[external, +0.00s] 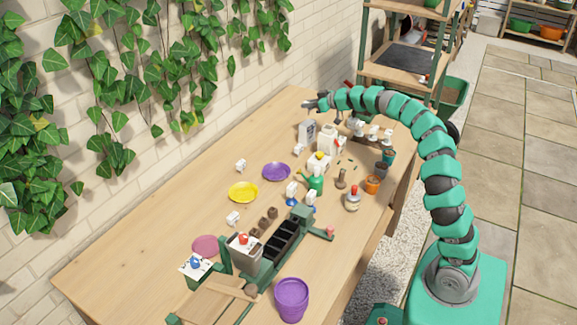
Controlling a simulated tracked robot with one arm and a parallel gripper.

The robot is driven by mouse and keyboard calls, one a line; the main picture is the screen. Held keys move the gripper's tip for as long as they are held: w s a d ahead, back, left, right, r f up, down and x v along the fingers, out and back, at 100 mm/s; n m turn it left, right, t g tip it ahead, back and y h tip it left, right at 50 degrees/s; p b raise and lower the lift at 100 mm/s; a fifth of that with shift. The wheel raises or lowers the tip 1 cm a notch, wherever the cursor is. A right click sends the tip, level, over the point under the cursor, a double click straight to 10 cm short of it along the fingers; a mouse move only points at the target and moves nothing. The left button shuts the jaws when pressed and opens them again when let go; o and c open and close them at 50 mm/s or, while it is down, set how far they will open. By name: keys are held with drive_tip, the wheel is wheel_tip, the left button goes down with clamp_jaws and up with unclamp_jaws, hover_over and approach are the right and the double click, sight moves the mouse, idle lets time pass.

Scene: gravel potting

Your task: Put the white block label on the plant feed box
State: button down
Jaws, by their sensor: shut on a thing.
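My gripper (309,104) is at the back of the table, at the end of my teal and black arm. It is above the top of an upright pale box with dark print (307,132), which looks like the plant feed box. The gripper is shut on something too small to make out. Several small white blocks stand about, one in front of the box (299,150) and one in the open at the left (241,166). I cannot tell which is the white block label, or whether it is in the jaws.
A white jug-like container (329,139) stands close right of the box. A green watering can (314,180), a yellow saucer (243,192) and a purple saucer (276,171) are nearer. The table's left back is clear.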

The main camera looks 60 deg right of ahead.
sight(309, 110)
drive_tip(key=shift+f+b, duration=0.35)
drive_tip(key=shift+f, duration=1.25)
drive_tip(key=shift+f, duration=0.1)
drive_tip(key=c, duration=1.3)
unclamp_jaws()
drive_tip(key=shift+c, duration=0.2)
drive_tip(key=p+v, duration=0.1)
drive_tip(key=v, duration=1.1)
drive_tip(key=shift+p, duration=0.3)
